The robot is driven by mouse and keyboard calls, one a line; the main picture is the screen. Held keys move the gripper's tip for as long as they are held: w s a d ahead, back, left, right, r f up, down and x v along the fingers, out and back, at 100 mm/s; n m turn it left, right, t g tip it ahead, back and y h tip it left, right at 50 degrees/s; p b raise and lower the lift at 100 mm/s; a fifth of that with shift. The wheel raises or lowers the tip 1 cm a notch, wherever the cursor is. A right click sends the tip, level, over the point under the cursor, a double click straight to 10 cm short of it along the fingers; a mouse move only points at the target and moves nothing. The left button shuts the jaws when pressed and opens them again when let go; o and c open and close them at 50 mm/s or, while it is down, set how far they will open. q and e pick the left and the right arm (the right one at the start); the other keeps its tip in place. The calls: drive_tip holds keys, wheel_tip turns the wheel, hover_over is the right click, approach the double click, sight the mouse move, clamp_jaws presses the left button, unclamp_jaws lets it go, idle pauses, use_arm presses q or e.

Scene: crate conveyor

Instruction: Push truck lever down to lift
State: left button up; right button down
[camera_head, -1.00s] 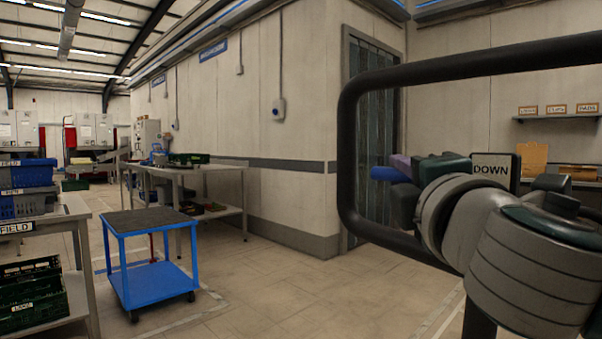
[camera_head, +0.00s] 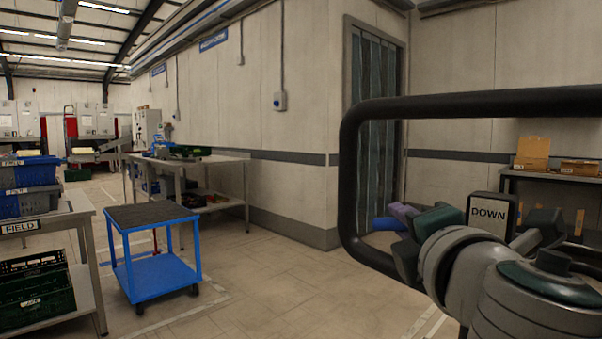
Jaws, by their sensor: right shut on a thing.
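My right gripper (camera_head: 405,228) is at the lower right, in front of the black looped handle (camera_head: 352,170) of the truck. It is shut on a lever, whose blue end (camera_head: 388,224) shows just past the fingers. A purple part (camera_head: 403,211) shows beside the blue end; I cannot tell whether it belongs to the lever or the gripper. A grey sign reading DOWN (camera_head: 488,212) stands just right of the fingers. My arm hides most of the lever and the truck below it. My left gripper is not in view.
A blue cart (camera_head: 160,275) with a dark top stands on the floor at left. A grey workbench (camera_head: 220,160) stands along the wall behind it. Blue crates (camera_head: 28,172) sit on a table at far left, with a green crate (camera_head: 35,290) below. The central floor is clear.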

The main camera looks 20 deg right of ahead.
drive_tip(key=shift+s+f+n+g+p, duration=0.15)
drive_tip(key=shift+n+g+p, duration=0.25)
drive_tip(key=shift+p, duration=0.35)
drive_tip(key=shift+f, duration=0.35)
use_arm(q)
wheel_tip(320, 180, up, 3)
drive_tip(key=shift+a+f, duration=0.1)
use_arm(e)
drive_tip(key=c, duration=0.8)
unclamp_jaws()
drive_tip(key=shift+o, duration=0.2)
